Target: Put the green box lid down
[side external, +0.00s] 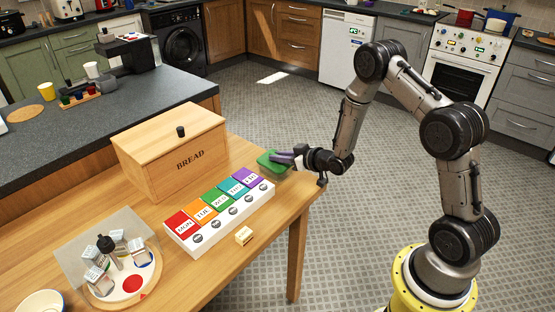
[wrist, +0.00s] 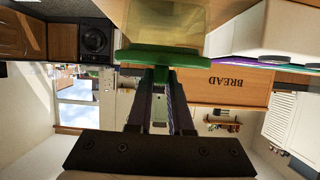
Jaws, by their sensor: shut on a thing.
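The green box lid (side external: 268,157) is near the right end of the wooden table, just right of the bread box. In the wrist view, which is upside down, the lid (wrist: 150,57) spans the area at the fingertips. A yellowish see-through box body (wrist: 170,22) shows directly against the lid's far side there. I cannot tell whether the lid is seated on it or slightly apart. My gripper (side external: 291,158) reaches in from the right, roughly level, and is shut on the lid's edge; its fingers (wrist: 160,72) meet the lid in the wrist view.
The wooden bread box (side external: 150,150) stands close on the left. A row of coloured day compartments (side external: 218,212) lies in front. A small pale block (side external: 244,236) and a round tray (side external: 125,285) are nearer the front. The table edge is close by on the right.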

